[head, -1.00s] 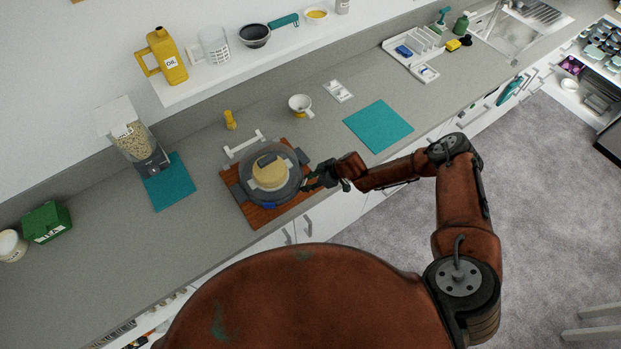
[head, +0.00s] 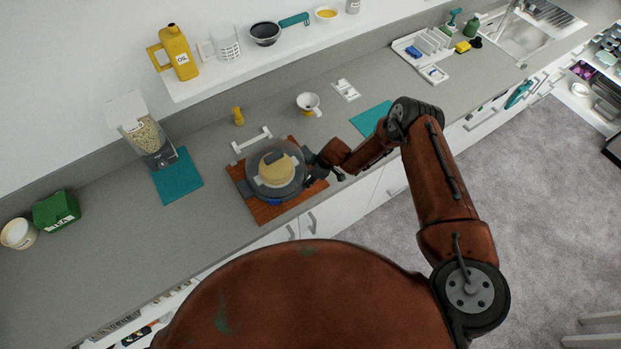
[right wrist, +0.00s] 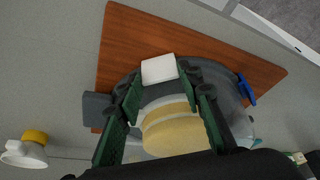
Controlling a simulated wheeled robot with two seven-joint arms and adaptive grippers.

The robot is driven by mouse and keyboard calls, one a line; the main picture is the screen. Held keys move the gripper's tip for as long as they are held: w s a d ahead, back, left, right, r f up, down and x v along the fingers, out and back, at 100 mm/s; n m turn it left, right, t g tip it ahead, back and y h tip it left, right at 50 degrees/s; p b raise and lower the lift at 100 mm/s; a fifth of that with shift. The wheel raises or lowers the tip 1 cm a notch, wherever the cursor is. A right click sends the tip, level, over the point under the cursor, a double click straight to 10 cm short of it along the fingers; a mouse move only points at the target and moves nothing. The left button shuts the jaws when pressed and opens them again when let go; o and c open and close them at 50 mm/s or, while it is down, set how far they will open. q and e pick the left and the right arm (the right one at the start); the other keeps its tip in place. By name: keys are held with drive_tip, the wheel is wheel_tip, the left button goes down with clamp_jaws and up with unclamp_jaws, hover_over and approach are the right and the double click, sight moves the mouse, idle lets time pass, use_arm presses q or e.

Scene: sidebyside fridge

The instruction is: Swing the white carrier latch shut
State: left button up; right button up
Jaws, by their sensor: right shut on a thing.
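The round cake carrier (head: 291,188) has a clear dome over a pale yellow cake (head: 276,170) and sits on a brown wooden board (head: 262,212). The cake also shows in the right wrist view (right wrist: 168,128). The white latch (right wrist: 159,68) is at the carrier's rim, between the fingertips of my right gripper (right wrist: 160,82), which is shut on it. In the head view my right gripper (head: 312,172) is at the carrier's right side and hides the white latch. A blue latch (right wrist: 246,90) and a grey latch (right wrist: 97,106) are elsewhere on the rim. My left gripper is out of view.
A white bar handle (head: 251,140) lies behind the board. A yellow shaker (head: 238,116) and a white cup (head: 308,102) stand farther back. A cereal dispenser (head: 142,130) is at left. A shelf (head: 250,67) overhangs the back of the counter.

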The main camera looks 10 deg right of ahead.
drive_tip(key=shift+a, duration=0.1)
drive_tip(key=o, duration=1.2)
drive_tip(key=shift+c, duration=0.2)
drive_tip(key=v, duration=1.2)
